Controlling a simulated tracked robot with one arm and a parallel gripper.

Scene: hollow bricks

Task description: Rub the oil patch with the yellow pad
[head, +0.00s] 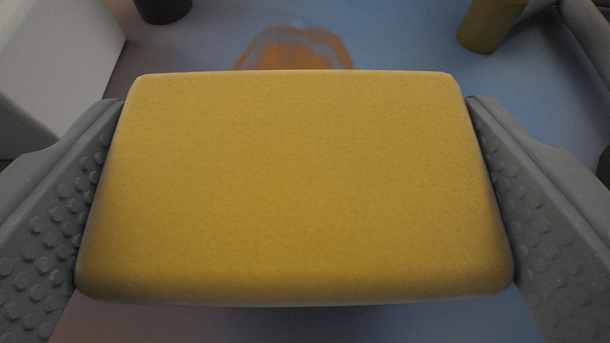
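The yellow pad (295,185) fills the middle of the head view. My gripper (295,200) is shut on it, with a grey studded finger against its left and right ends. The oil patch (295,50) is an orange-brown smear on the blue-grey surface, beyond the pad's far edge. The pad hides the near part of the patch. I cannot tell how high the pad is above the surface.
A white block-like object (55,65) stands at the left. A dark round object (163,8) is at the top left. An olive cylinder (490,25) and a grey tube-like part (590,30) are at the top right. The blue-grey surface (400,40) is bare between the patch and the cylinder.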

